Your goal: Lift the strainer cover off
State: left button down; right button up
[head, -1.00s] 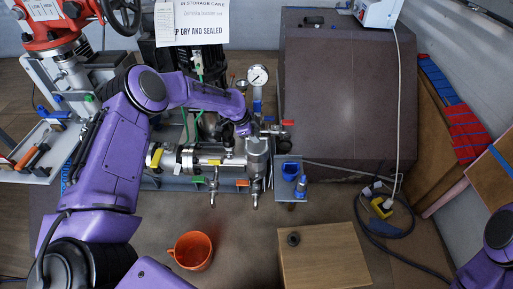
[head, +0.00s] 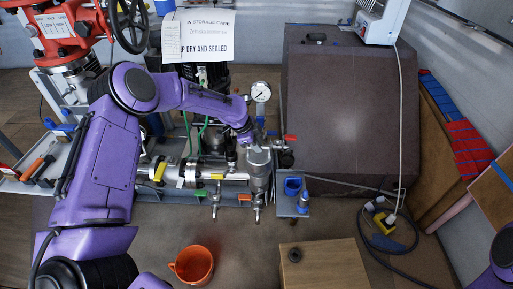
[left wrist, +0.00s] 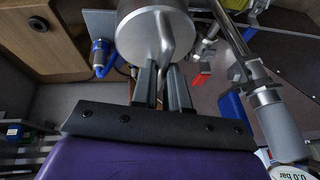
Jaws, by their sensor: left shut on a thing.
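The strainer cover (left wrist: 137,38) is a round silver disc with a raised bar handle (left wrist: 167,38) in the left wrist view. In the head view the cover (head: 260,157) is at the top of the steel strainer body (head: 259,181), at the right end of the pipe run. My left gripper (left wrist: 163,72) is shut on the cover's handle. In the head view the gripper is mostly hidden by my own wrist. I cannot tell whether there is a gap under the cover. My right gripper is out of view.
A pressure gauge (head: 261,92) stands behind the strainer. A red-handled valve (head: 290,138) and a blue holder (head: 292,186) are close on its right. An orange mug (head: 193,265) and a wooden box (head: 324,266) are in front. A large brown block (head: 350,105) stands behind right.

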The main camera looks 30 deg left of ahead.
pick_arm(q)
jog(key=s+d+r+p, duration=0.2)
jog(key=s+d+r, duration=0.3)
jog(key=s+r, duration=0.3)
jog(key=s, duration=0.3)
jog(key=shift+p, duration=0.3)
